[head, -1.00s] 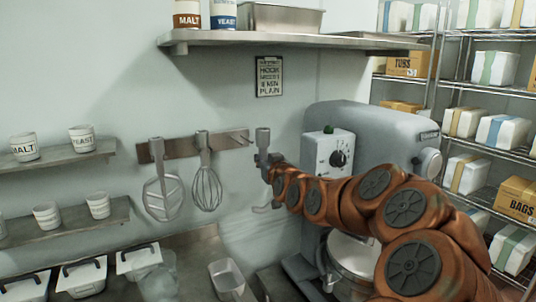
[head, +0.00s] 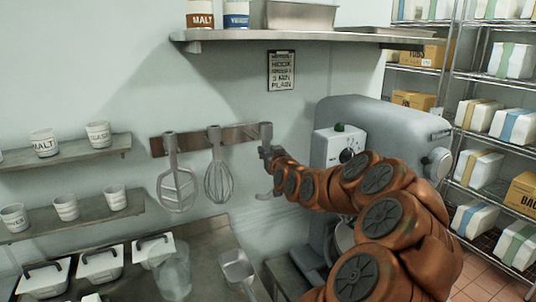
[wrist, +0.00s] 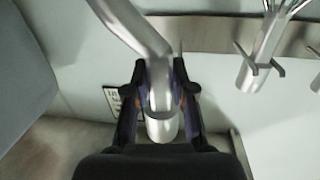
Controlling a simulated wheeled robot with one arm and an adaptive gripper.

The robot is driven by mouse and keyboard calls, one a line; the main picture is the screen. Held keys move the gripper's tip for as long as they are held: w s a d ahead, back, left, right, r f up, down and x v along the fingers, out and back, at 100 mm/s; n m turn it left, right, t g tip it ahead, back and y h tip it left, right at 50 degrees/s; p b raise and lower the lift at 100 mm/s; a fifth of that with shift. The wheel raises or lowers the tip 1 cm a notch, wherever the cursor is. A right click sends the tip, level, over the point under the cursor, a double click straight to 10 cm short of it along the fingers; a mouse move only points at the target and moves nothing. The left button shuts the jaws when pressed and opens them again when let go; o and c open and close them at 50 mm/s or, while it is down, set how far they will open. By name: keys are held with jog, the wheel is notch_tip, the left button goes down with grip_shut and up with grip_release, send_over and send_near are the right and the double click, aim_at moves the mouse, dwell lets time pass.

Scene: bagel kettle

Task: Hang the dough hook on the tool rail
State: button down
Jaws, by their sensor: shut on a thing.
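The tool rail (head: 192,140) is a flat metal strip on the wall. A flat beater (head: 176,188) and a wire whisk (head: 218,182) hang on it. My gripper (head: 268,154) is shut on the upper shank of the grey dough hook (head: 265,131), which is upright in front of the rail's right end. In the wrist view, the fingers sit on both sides of the hook's shank (wrist: 160,90), and the rail (wrist: 211,34) runs behind it. The whisk (wrist: 262,60) shows on its prongs at the upper right. Whether the hook touches the rail is unclear.
A grey mixer (head: 385,125) stands close to the right of my gripper. A metal shelf (head: 300,44) juts out above the rail. Wall shelves with cups (head: 66,207) are at left.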

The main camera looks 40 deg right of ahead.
jog(key=shift+w+d, duration=0.15)
jog(key=shift+w, duration=0.15)
jog(key=shift+w+f+b, duration=0.1)
jog(key=shift+w+b, duration=0.15)
jog(key=shift+b, duration=0.5)
jog(key=shift+w+d, duration=0.1)
jog(key=b+x, duration=0.1)
jog(key=x, duration=0.1)
jog(key=shift+w, duration=0.45)
dwell(0.5)
dwell(0.4)
jog(key=shift+a+x, duration=0.15)
jog(key=shift+x, duration=1)
jog(key=shift+a+x, duration=0.15)
jog(key=shift+x, duration=1)
jog(key=shift+w, duration=0.2)
